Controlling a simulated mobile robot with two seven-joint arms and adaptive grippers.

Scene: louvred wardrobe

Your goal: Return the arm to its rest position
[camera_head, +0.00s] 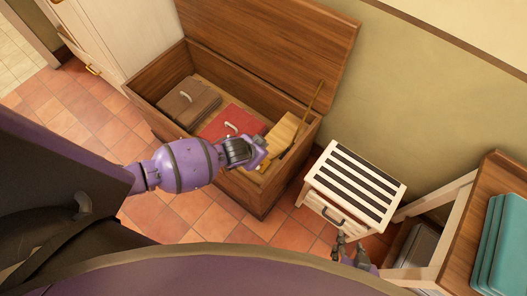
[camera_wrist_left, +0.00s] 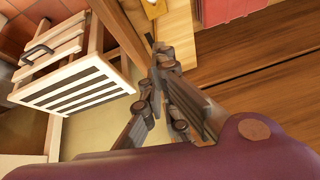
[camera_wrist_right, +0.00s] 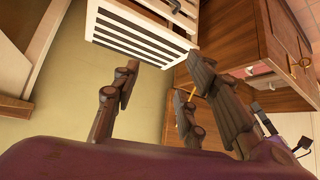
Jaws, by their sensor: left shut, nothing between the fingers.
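My left arm reaches in from the left in the head view, over an open wooden chest (camera_head: 262,196). My left gripper (camera_wrist_left: 157,68) is shut and empty in the left wrist view, with the chest's wood near it. In the head view my wrist hides most of its fingers. My right gripper (camera_head: 346,247) is low in the head view, just in front of the white striped cabinet (camera_head: 326,191). In the right wrist view it (camera_wrist_right: 160,80) is open, its fingers apart with nothing between them. Whether it touches the cabinet is unclear.
The chest holds a brown case (camera_head: 181,108), a red case (camera_head: 243,116) and a light wooden piece (camera_head: 283,132). Its lid (camera_head: 285,45) stands open. A wooden table (camera_head: 468,225) with teal items (camera_head: 505,240) is at right. Tiled floor (camera_head: 85,108) is clear at left.

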